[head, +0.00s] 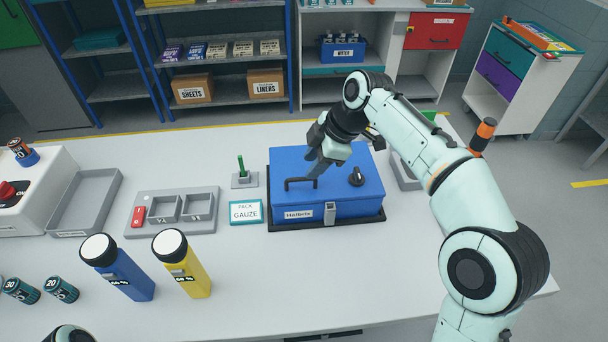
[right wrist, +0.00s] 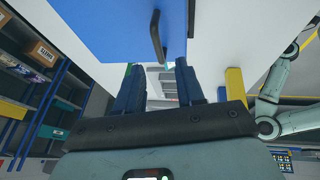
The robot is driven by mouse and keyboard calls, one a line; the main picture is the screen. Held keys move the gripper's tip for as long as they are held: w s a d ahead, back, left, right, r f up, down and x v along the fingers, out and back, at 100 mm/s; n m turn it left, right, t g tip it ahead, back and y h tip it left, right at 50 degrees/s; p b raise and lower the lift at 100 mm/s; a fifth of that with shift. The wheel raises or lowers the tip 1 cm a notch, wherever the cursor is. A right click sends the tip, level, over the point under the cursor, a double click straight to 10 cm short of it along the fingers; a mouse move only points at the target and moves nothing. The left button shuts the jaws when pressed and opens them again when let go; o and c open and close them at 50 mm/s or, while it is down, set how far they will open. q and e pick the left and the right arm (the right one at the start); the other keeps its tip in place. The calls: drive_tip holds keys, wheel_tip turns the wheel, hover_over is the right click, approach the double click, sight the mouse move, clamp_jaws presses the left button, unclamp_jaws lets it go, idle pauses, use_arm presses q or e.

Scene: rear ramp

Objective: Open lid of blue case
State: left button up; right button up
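The blue case (head: 340,208) sits in a dark tray on the white table, its lid (head: 345,158) down. The lid carries a dark bar handle (head: 300,183) and a black knob (head: 356,176). A grey latch (head: 330,212) is on the front. My right gripper (head: 314,166) is over the lid, just behind the handle. In the right wrist view, its two fingers (right wrist: 158,82) are apart with nothing between them, and the handle (right wrist: 158,36) lies beyond the tips. Whether a finger touches the case is unclear. My left gripper is out of view.
A gauze pack (head: 246,212) and a small stand with a green peg (head: 243,176) are left of the case. The table in front of the case is clear.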

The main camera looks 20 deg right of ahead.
sight(300, 178)
drive_tip(key=x, duration=0.5)
drive_tip(key=shift+w+f, duration=0.1)
drive_tip(key=shift+f, duration=0.05)
clamp_jaws()
